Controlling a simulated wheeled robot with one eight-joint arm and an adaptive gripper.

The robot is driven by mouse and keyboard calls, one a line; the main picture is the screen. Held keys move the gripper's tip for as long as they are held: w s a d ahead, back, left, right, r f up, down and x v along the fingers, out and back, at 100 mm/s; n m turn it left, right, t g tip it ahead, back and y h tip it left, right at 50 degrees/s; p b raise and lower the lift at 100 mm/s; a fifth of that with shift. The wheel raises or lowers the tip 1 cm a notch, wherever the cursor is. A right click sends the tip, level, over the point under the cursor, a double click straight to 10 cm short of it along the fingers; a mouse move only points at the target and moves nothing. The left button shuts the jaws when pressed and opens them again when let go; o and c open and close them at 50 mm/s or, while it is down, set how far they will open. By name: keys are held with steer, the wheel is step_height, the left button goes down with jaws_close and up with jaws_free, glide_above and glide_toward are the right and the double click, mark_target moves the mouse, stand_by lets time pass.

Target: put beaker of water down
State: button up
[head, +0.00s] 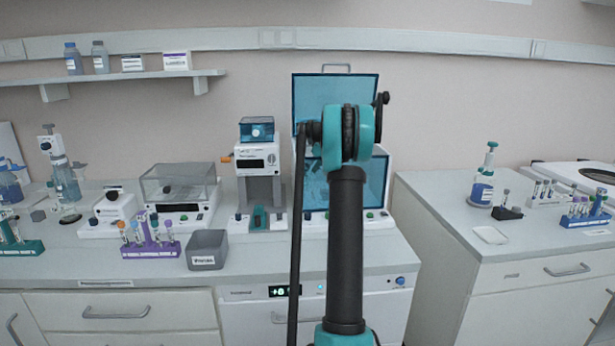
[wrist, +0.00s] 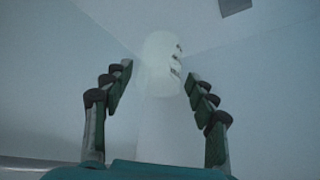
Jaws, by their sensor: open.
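A pale, whitish beaker (wrist: 162,60) with small dark marks on its right side stands upright in the wrist view. It is between and just beyond the fingertips of my gripper (wrist: 158,76). The two jointed fingers are spread, with a gap to the beaker on each side. Whether it holds water cannot be made out. In the head view my arm reaches toward a blue-tinted cabinet (head: 375,182) at the back of the bench and hides my gripper and the beaker.
The blue-tinted raised lid (head: 308,92) stands above the cabinet. A white instrument (head: 257,160) is close on its left. A grey bin (head: 207,250) and a purple tube rack (head: 150,250) sit further left. The right bench has bare room around a small white tray (head: 490,235).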

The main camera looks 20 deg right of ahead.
steer(key=v, duration=0.9)
steer(key=shift+r, duration=0.15)
steer(key=shift+d, duration=0.1)
stand_by(0.8)
